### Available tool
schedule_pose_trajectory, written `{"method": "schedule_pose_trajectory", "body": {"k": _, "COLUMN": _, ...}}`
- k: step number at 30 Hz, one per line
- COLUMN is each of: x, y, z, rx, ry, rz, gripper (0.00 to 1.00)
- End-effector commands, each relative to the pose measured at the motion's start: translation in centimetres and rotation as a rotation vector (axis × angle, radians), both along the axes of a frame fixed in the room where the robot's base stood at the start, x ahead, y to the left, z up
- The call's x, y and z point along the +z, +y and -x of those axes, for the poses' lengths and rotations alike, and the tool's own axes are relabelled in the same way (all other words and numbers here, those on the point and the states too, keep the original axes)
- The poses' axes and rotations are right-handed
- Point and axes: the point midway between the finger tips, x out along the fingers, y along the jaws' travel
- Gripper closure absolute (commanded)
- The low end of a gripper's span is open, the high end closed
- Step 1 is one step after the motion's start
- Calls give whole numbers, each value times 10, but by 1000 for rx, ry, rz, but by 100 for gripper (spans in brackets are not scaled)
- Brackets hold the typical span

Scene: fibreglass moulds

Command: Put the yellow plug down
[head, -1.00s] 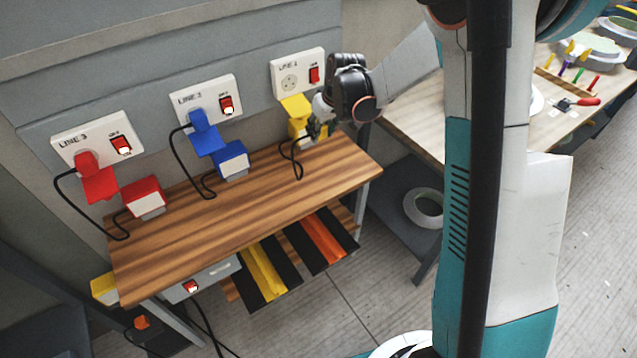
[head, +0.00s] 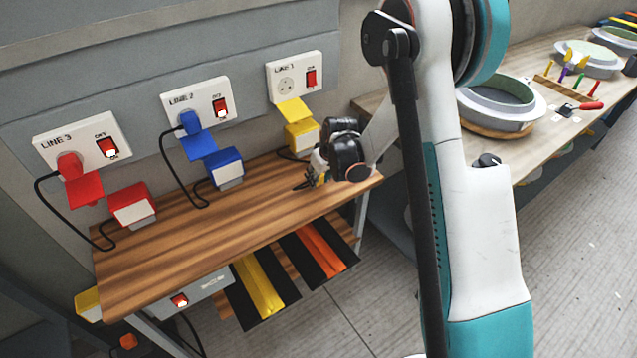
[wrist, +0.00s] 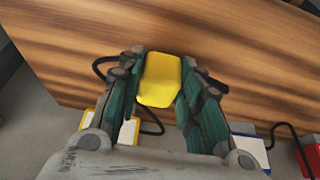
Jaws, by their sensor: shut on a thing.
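My gripper (head: 313,178) is low over the right end of the wooden tabletop (head: 200,240). The wrist view shows my gripper (wrist: 160,80) shut on the yellow plug (wrist: 159,79), a rounded yellow block between the fingers. In the head view the plug is mostly hidden by the fingers. A black cable shows on both sides of the fingers in the wrist view. I cannot tell whether the plug touches the wood. The yellow socket box (head: 301,135) with its raised lid is on the wall behind my gripper; it also shows in the wrist view (wrist: 124,131).
The LINE 1 panel (head: 294,78) has an empty socket. A blue plug (head: 191,121) sits in LINE 2, and a red plug (head: 69,166) in LINE 3. The tabletop's middle and front are clear.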

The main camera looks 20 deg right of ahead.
Motion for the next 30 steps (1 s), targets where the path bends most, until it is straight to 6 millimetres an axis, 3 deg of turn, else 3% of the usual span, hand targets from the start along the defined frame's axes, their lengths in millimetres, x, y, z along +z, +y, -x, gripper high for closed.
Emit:
{"method": "schedule_pose_trajectory", "body": {"k": 3, "x": -18, "y": 0, "z": 0, "rx": 0, "ry": 0, "rz": 0, "gripper": 96}}
{"method": "schedule_pose_trajectory", "body": {"k": 21, "x": -26, "y": 0, "z": 0, "rx": 0, "ry": 0, "rz": 0, "gripper": 96}}
{"method": "schedule_pose_trajectory", "body": {"k": 22, "x": -27, "y": 0, "z": 0, "rx": 0, "ry": 0, "rz": 0, "gripper": 65}}
{"method": "schedule_pose_trajectory", "body": {"k": 24, "x": -26, "y": 0, "z": 0, "rx": 0, "ry": 0, "rz": 0, "gripper": 49}}
{"method": "schedule_pose_trajectory", "body": {"k": 30, "x": -26, "y": 0, "z": 0, "rx": 0, "ry": 0, "rz": 0, "gripper": 47}}
